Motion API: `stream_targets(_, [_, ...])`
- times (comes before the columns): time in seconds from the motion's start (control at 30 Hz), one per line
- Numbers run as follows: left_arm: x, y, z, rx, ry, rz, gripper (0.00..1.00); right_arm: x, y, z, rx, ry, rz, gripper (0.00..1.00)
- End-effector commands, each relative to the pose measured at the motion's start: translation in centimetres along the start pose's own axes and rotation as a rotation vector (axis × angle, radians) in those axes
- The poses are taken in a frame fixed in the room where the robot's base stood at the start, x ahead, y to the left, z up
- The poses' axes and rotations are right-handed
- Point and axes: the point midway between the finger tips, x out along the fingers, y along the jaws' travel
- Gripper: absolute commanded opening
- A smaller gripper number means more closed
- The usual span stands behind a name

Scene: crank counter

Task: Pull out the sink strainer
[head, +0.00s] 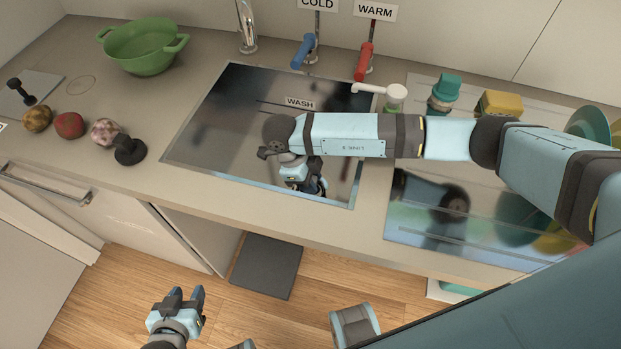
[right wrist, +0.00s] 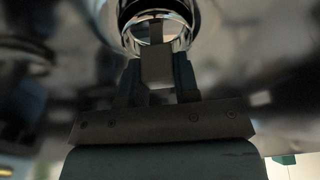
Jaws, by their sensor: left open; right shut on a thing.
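The sink basin (head: 225,120) is dark and shiny, set in the counter under a WASH label. My right arm reaches across it, with the right gripper (head: 318,185) low in the basin. In the right wrist view, the right gripper (right wrist: 157,82) is shut on the upright grip of the sink strainer (right wrist: 156,55). A round chrome rim (right wrist: 128,32) surrounds the strainer just beyond the fingers. I cannot tell whether the strainer is still seated. The head view hides the strainer behind my arm. My left gripper (head: 187,298) is open and empty, over the floor in front of the counter.
A faucet (head: 247,30), a blue COLD lever (head: 303,52) and a red WARM lever (head: 364,62) stand behind the sink. A green colander (head: 145,45), several round foods and a black knobbed object (head: 129,152) are at left. Dishes crowd the right.

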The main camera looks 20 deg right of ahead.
Motion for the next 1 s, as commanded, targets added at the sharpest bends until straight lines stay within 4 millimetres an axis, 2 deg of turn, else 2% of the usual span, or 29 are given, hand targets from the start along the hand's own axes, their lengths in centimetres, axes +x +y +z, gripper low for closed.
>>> stream_targets(0.47, [-1.1, -0.2, -1.2, 0.015, -0.004, 0.000, 0.43, -2.3, 0.0, -1.0, 0.000, 0.000, -0.001, 0.01])
stream_targets(1.0, [-1.8, 0.4, -2.6, -0.004, 0.001, 0.000, 0.43, -4.5, 0.0, -1.9, 0.000, 0.000, 0.000, 0.01])
